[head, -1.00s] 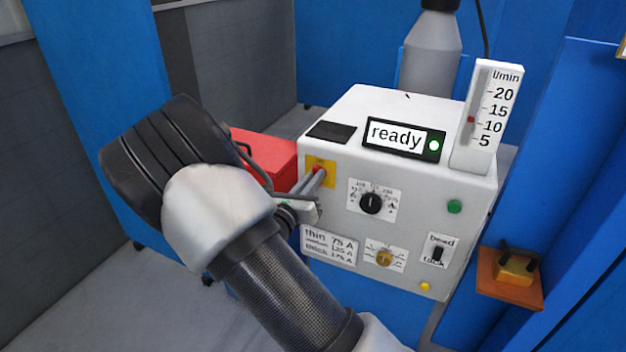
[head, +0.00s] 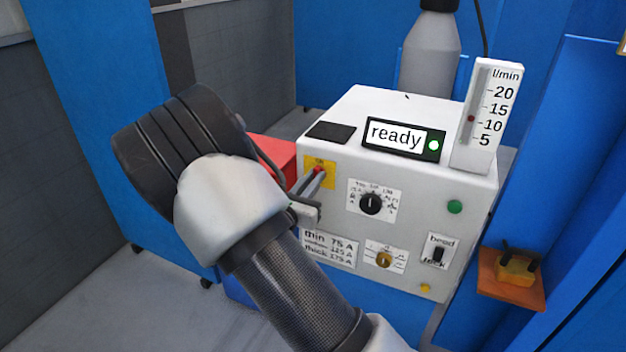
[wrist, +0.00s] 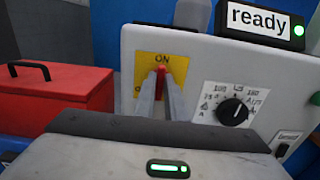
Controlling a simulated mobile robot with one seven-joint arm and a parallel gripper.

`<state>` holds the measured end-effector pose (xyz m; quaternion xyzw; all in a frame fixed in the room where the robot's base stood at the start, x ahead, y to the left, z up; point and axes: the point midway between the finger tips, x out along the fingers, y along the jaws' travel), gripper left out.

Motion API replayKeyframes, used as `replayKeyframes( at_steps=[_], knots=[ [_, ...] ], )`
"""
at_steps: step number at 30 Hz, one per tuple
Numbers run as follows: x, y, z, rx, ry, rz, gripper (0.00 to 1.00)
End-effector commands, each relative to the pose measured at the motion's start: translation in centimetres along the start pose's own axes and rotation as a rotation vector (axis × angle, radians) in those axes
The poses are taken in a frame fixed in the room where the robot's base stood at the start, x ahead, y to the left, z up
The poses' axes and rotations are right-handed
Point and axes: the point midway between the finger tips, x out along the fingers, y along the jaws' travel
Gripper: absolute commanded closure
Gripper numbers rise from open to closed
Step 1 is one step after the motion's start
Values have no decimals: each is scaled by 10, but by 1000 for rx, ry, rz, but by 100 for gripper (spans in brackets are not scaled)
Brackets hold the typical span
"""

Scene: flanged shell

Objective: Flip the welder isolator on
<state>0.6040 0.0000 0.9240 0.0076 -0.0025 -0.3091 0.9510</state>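The welder isolator is a red lever (wrist: 160,82) on a yellow plate (wrist: 182,68) at the upper left of the white welder's front (head: 420,210). In the wrist view the lever stands upright, pointing to the word ON. My gripper (wrist: 161,90) has its two grey fingers on either side of the lever, close together, with the red filling the gap between their tips. In the head view the fingertips (head: 314,178) are at the lever, and my wrist hides part of the welder's left side. The display (head: 405,138) reads "ready" with a green light lit.
A red box (wrist: 75,100) with a black handle stands left of the welder. A black dial (wrist: 233,111) is right of the lever. A flow gauge (head: 490,115) stands on the welder, with a grey cylinder (head: 428,65) behind.

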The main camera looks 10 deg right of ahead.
Motion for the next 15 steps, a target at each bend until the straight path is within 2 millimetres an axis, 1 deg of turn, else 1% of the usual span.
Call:
replayKeyframes(
  at_steps=[1, 3, 11, 15],
  knots=[
    [0, 0, -1, 0, 3, 0, 81],
    [0, 0, -1, 0, 2, 0, 71],
    [0, 0, 0, -1, 1, 0, 71],
    [-8, 1, 0, 0, 1, 1, 71]
  ],
)
